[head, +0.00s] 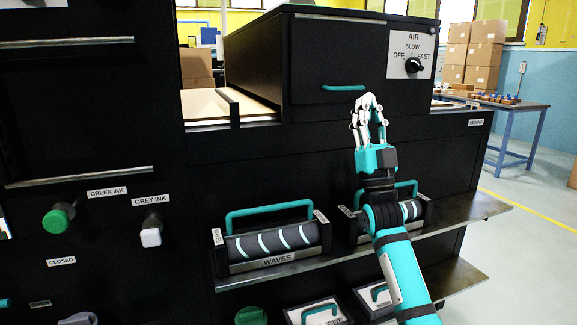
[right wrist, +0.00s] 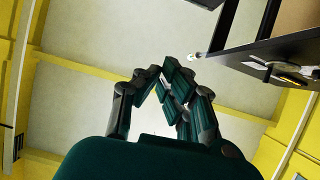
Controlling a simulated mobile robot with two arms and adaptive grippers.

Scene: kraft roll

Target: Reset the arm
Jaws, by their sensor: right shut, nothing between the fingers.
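My right gripper (head: 368,101) is shut and empty, its fingers pointing up. In the head view it stands in front of the black cabinet, just below and right of the teal handle (head: 343,88). I cannot tell whether it touches the cabinet. My right arm (head: 401,268) comes up from the bottom and hides part of the right-hand roller holder (head: 411,208). In the right wrist view the gripper (right wrist: 160,72) shows with its fingertips together against the ceiling. My left gripper is in neither view.
An AIR dial (head: 413,65) is on the cabinet's upper right. The WAVES roller holder (head: 273,243) sits on a metal shelf (head: 480,212) that juts out. Green (head: 58,218) and grey (head: 151,232) ink knobs are at left. A blue table (head: 513,128) and open floor lie at right.

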